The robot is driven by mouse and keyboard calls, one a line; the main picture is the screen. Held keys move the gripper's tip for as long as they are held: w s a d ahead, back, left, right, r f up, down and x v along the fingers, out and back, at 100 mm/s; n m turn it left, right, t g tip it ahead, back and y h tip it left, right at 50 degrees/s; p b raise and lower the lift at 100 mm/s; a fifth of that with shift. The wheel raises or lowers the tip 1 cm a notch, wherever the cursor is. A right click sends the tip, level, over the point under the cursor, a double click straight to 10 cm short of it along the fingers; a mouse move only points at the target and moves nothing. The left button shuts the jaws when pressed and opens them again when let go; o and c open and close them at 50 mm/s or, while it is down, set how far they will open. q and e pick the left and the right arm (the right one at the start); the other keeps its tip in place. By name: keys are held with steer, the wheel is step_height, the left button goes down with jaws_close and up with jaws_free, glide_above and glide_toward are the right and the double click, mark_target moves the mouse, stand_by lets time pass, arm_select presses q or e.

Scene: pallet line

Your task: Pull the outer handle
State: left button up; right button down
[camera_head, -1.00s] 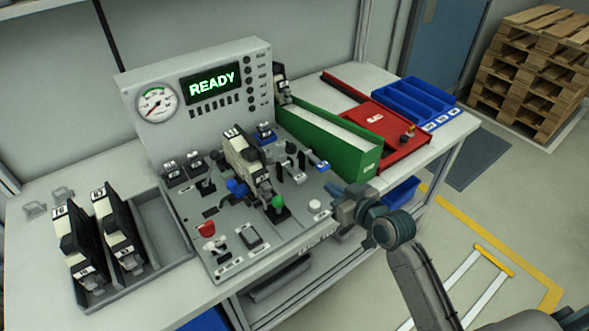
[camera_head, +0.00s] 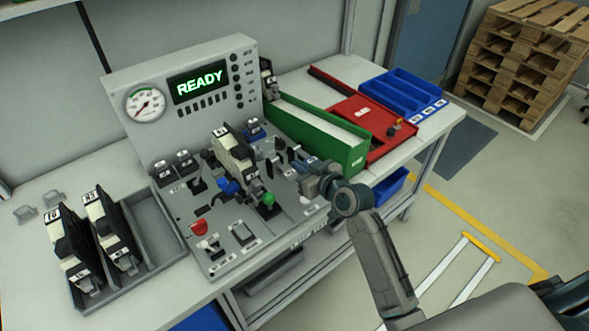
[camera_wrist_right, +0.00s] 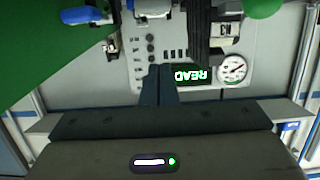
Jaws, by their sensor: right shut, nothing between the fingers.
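The control panel (camera_head: 222,262) stands on the bench with several levers on its sloping deck. At its right side is a row of handles (camera_head: 279,160) with dark grips. A blue-gripped handle (camera_wrist_right: 88,17) shows at the upper left of the right wrist view; in the head view my gripper partly hides that area. My right gripper (camera_head: 306,175) is at the deck's right edge, close to these handles. Its fingers (camera_wrist_right: 158,85) are shut together and empty. I cannot tell whether it touches a handle. My left gripper is not in view.
A green bin (camera_head: 330,143), red tray (camera_head: 374,112) and blue tray (camera_head: 405,88) stand on the bench to the right. A green knob (camera_head: 268,199) and blue knob (camera_head: 228,187) rise from the deck. A grey rack (camera_head: 155,228) with dark modules is at left.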

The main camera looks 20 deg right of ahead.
mark_target(283, 168)
steer(key=shift+w+a+f+p, duration=0.2)
steer(key=shift+w+f, duration=0.2)
steer(key=shift+f, duration=0.4)
steer(key=shift+w+a+f+p, duration=0.1)
steer(key=shift+w+f+p, duration=0.2)
steer(key=shift+f, duration=0.45)
steer(key=shift+w+a+f+p, duration=0.15)
steer(key=shift+w+f, duration=0.3)
steer(key=shift+f, duration=0.35)
